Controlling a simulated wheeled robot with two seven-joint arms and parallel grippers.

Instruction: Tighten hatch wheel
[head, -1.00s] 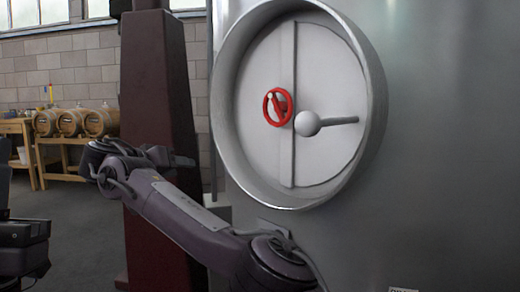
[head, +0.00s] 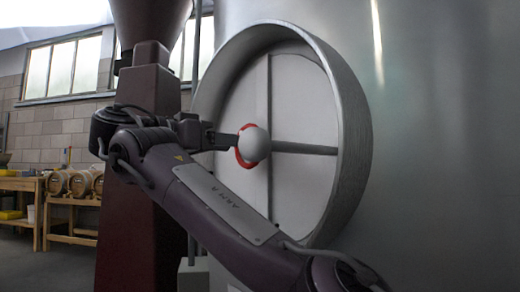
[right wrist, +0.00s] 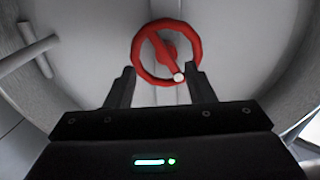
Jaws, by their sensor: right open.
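The red hatch wheel (right wrist: 165,50) sits in front of the pale round hatch (head: 298,105) and has a pale knob (right wrist: 179,77) at its lower edge in the right wrist view. In the head view only a red arc of the wheel (head: 239,157) shows, mostly hidden behind a white ball (head: 256,145). My right gripper (head: 236,141) has its tips at the wheel in the head view. In the right wrist view my right gripper (right wrist: 161,74) is open, its fingers below left and below right of the wheel; contact cannot be told. My left gripper is out of view.
A deep metal collar (head: 348,130) surrounds the hatch on a large steel tank (head: 440,130). A grey bar (head: 305,149) runs right from the ball. A dark red pillar (head: 150,85) stands behind my arm. Barrels (head: 80,183) rest on a wooden stand at the left.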

